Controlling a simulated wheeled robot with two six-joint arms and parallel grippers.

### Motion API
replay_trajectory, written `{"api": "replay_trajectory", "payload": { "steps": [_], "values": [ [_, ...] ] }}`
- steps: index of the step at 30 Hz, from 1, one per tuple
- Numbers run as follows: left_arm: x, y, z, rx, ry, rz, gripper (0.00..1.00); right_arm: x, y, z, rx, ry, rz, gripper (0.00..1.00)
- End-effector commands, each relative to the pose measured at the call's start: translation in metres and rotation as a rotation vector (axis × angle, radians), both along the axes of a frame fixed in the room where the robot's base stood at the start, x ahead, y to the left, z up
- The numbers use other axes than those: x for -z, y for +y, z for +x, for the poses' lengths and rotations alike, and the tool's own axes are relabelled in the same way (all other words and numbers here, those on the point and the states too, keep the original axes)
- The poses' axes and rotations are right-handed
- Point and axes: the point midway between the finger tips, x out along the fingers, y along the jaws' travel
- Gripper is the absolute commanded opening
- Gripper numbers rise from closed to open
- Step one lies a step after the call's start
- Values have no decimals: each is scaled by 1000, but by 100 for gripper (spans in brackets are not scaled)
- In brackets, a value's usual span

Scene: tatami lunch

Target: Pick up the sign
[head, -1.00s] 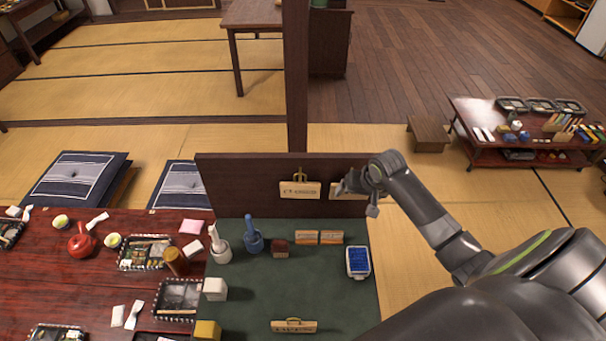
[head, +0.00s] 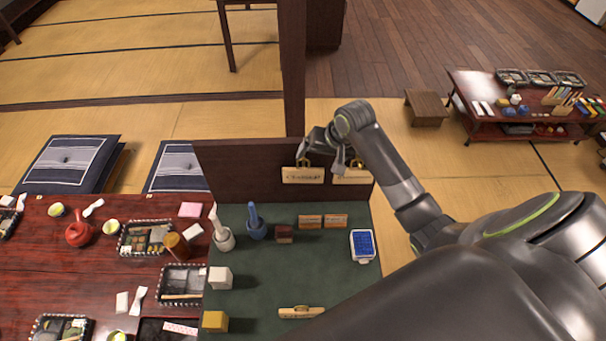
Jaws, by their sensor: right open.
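A light wooden sign (head: 303,177) with dark lettering hangs on the dark upright board (head: 240,171). A second wooden sign (head: 352,177) hangs to its right, partly hidden by my right gripper. My right gripper (head: 324,160) is open and empty. It is in front of the board, at the upper gap between the two hanging signs; whether it touches either cannot be told. My left gripper is out of view.
On the green surface (head: 265,275) stand a white mortar (head: 223,239), a blue mortar (head: 256,229), a blue-topped box (head: 362,245), a white block (head: 219,277) and a yellow block (head: 215,321). A dark post (head: 293,70) rises behind the board. The green surface's middle is clear.

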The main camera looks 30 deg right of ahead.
Motion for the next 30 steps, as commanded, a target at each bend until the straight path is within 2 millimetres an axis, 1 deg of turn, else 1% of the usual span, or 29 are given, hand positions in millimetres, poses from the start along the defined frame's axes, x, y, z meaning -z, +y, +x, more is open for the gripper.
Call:
{"api": "replay_trajectory", "payload": {
  "steps": [1,3,8,11,15,19,23,29,30],
  "values": [
    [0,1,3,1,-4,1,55,7,1,3,0,3,2,87],
    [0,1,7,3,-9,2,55,14,2,6,0,2,1,87],
    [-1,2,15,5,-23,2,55,21,3,9,-1,0,0,87],
    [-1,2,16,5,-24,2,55,29,4,12,1,1,1,87],
    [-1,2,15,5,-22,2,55,49,7,18,0,3,2,87],
    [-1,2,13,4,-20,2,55,62,9,24,0,1,0,87],
    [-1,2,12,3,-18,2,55,68,10,27,-1,0,0,87],
    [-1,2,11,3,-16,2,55,68,10,27,-1,-1,-1,87],
    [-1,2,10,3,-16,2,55,68,10,27,-1,-1,-1,85]
  ]
}}
